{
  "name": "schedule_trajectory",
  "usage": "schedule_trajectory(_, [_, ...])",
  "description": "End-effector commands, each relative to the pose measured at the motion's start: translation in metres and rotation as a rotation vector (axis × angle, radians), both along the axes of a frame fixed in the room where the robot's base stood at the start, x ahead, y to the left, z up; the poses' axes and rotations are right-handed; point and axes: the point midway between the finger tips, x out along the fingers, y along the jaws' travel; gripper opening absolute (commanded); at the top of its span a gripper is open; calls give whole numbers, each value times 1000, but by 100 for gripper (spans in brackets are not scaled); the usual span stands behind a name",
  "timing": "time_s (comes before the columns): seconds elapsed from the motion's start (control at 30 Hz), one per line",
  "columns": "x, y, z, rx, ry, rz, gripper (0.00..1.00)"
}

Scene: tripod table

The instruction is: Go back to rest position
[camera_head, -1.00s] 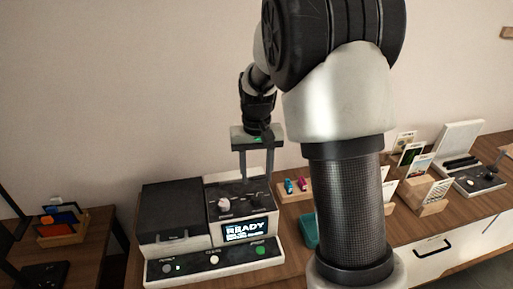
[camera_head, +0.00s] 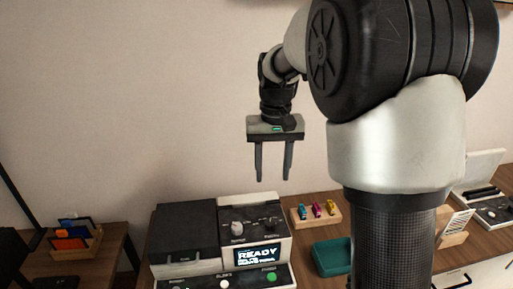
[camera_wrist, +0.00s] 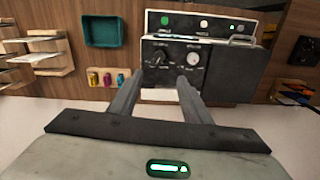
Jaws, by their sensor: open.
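My gripper (camera_head: 273,176) hangs in the air in front of the plain wall, above the machine, with its two fingers pointing down and apart. It is open, and nothing is between the fingers. In the wrist view, my gripper (camera_wrist: 153,84) shows its fingers spread, with the machine beyond them. The machine (camera_head: 255,218) has a dark lid at left, knobs, a screen reading READY and a front strip with buttons. The gripper is clear of it.
A wooden holder (camera_head: 328,217) with small coloured items and a teal tray (camera_head: 330,258) lie right of the machine. A wooden organiser (camera_head: 88,246) stands on the left table. A white open case (camera_head: 481,178) is at far right. The air around the gripper is free.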

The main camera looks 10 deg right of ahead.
Motion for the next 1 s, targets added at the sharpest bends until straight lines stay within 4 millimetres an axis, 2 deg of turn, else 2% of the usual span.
schedule_trajectory(0.17, [-45,-1,51,15,-101,13,44])
schedule_trajectory(0.3, [-100,0,85,20,-208,32,44])
schedule_trajectory(0.43, [-149,0,101,13,-309,51,44])
schedule_trajectory(0.6, [-198,1,102,-6,-414,71,44])
schedule_trajectory(0.7, [-215,0,98,-17,-452,79,44])
schedule_trajectory(0.8, [-223,0,95,-24,-473,82,44])
schedule_trajectory(1.0, [-226,0,93,-25,-478,83,44])
